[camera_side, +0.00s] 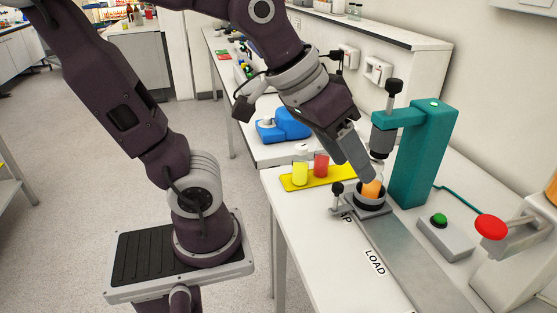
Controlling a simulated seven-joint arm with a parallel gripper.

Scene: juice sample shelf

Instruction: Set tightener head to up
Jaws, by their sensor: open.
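The tightener is a teal stand (425,155) with an arm reaching left at its top. Its head (383,142) is a grey cylinder with a black knob (394,88) above it, and its lower end hangs over the holder. A container with orange contents (371,188) sits in a dark round holder (371,203) below the head. My gripper (368,176) is open, pointing down and right, with its fingers at the orange container's top, just left of the head. I cannot tell whether the fingers touch the container. The fingers partly hide the container's top.
A yellow tray (318,180) with a yellow cup (300,170) and a red cup (321,164) lies left of the holder. A metal slide (410,255) runs toward the front, beside a LOAD label (375,262). A green button box (445,235) and a red knob (491,226) stand at right.

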